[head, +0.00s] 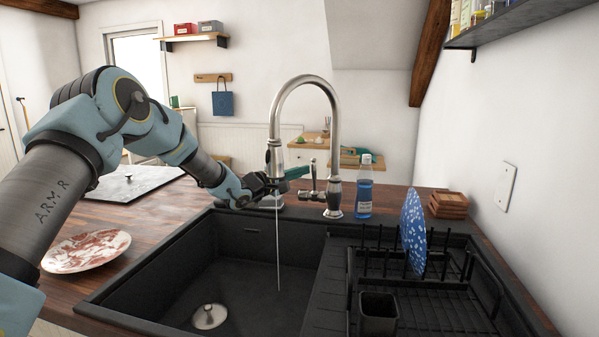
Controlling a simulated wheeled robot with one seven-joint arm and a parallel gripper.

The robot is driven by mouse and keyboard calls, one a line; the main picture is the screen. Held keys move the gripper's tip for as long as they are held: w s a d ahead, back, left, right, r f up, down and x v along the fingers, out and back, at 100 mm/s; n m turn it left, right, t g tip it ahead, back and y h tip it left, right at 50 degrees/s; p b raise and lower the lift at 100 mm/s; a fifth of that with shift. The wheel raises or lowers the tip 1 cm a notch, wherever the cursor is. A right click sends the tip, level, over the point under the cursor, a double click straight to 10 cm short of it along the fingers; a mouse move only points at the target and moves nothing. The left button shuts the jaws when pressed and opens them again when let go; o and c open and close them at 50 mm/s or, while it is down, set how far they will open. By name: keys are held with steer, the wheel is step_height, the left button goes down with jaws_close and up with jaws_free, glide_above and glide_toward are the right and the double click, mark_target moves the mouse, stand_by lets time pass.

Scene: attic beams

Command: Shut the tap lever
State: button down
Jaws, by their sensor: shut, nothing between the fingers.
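A brushed metal tap (334,130) with a high arched neck stands behind the black sink (255,262). A thin stream of water (278,240) falls from its spout side into the basin. The tap lever (313,176) rises nearly upright from the side valve, left of the tap's body.
A blue bottle (364,190) stands right of the tap. A black dish rack (450,272) with a blue speckled plate (413,232) fills the right side. The sink basin is clear.

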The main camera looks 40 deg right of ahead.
steer(key=shift+s+d+r+m+p, duration=0.1)
steer(key=shift+s+d+m+p, duration=0.35)
steer(key=shift+s, duration=0.1)
